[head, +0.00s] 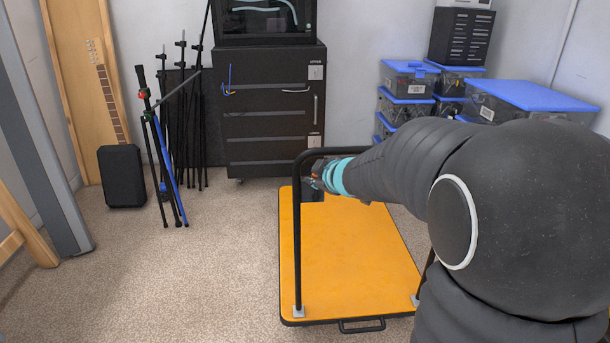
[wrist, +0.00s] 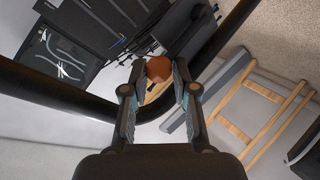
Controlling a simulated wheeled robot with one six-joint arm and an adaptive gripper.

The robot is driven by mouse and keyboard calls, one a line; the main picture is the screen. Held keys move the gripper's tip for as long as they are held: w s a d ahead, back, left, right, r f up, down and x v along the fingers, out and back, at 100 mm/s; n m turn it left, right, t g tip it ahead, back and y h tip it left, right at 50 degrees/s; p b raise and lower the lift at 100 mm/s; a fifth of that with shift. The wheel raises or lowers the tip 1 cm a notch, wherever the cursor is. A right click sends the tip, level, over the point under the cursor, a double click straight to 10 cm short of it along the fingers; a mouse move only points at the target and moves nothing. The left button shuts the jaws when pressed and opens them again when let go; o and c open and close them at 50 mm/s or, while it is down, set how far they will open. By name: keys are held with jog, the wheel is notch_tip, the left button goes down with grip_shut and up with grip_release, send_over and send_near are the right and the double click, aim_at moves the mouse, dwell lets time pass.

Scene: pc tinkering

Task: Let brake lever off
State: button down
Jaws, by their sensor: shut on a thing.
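An orange-decked trolley (head: 350,255) with a black tube handle (head: 297,235) stands on the carpet in the head view. My gripper (head: 312,180) is at the handle's upper left part. In the wrist view my gripper (wrist: 159,70) has its two fingers on either side of a round orange-brown knob (wrist: 158,68) and is shut on it. The black tube (wrist: 60,92) passes close by the fingers. Whether the knob belongs to the brake lever I cannot tell; a lever arm is not clearly visible. A small black loop (head: 362,326) sticks out from the deck's near edge.
A black drawer cabinet (head: 270,130) stands behind the trolley. Black stands (head: 180,130) and a black speaker (head: 123,176) are at the left. Blue-lidded boxes (head: 530,96) are stacked at the right. The carpet (head: 190,275) left of the trolley is clear.

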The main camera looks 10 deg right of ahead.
jog(key=shift+s+d+f, duration=0.15)
jog(key=shift+d+f, duration=0.25)
jog(key=shift+f, duration=0.25)
jog(key=c, duration=0.8)
grip_release()
jog(key=shift+a+r, duration=0.15)
jog(key=shift+r, duration=0.1)
jog(key=v, duration=1.1)
jog(key=shift+s+r, duration=0.25)
jog(key=shift+r, duration=0.05)
